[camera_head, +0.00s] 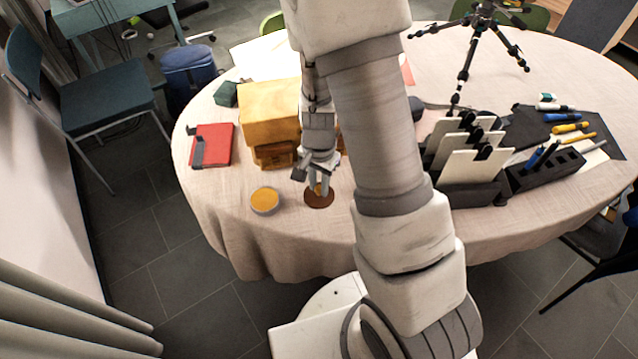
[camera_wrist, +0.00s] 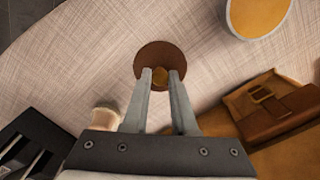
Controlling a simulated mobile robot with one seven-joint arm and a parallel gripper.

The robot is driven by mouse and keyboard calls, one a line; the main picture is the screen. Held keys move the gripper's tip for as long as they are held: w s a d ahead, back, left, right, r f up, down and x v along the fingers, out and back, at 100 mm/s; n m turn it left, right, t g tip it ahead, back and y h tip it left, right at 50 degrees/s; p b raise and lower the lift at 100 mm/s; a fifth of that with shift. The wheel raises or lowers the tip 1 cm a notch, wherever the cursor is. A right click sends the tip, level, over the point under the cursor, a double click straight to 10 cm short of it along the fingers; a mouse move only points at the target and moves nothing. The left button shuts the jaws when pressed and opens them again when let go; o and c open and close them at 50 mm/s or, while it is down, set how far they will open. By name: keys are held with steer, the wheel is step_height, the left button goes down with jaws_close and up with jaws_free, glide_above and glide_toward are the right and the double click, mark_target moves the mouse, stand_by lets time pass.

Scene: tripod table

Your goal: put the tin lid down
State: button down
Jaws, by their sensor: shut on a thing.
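The tin lid (camera_head: 319,197) looks like a flat, dark brown disc near the front edge of the table. In the wrist view the lid (camera_wrist: 148,58) has a small yellowish-brown knob-like piece between my fingertips. My gripper (camera_head: 319,187) points down over the lid; in the wrist view my gripper (camera_wrist: 161,74) is shut on that piece. The lid looks level and at or very near the tablecloth; I cannot tell whether it touches. A round tin (camera_head: 265,201) with a grey wall and orange-yellow top stands just left of it; it also shows in the wrist view (camera_wrist: 258,14).
A tan leather bag (camera_head: 270,108) stands behind the tin, with a red book (camera_head: 212,145) to its left. A black rack with white cards (camera_head: 470,165) and a black organiser (camera_head: 545,172) stand to the right. Bare tablecloth (camera_head: 225,190) lies left of the tin.

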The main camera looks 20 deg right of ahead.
steer(key=shift+f, duration=0.15)
steer(key=c, duration=0.7)
jaws_free()
step_height(320, 180, up, 12)
steer(key=r+p, duration=0.1)
steer(key=p, duration=0.3)
step_height(320, 180, up, 14)
steer(key=n+t+y, duration=0.1)
steer(key=n+t, duration=0.2)
steer(key=n, duration=0.2)
glide_above(319, 188)
steer(key=s+a, duration=0.1)
steer(key=s, duration=0.4)
steer(key=s+r+n+t, duration=0.1)
steer(key=s+r, duration=0.1)
steer(key=s, duration=0.1)
steer(key=s+r+n, duration=0.2)
steer(key=s+r, duration=0.1)
steer(key=s+d+r+n+t+h, duration=0.1)
steer(key=s+r+n, duration=0.1)
steer(key=s, duration=0.1)
steer(key=shift+r+t, duration=0.3)
steer(key=shift+r, duration=0.1)
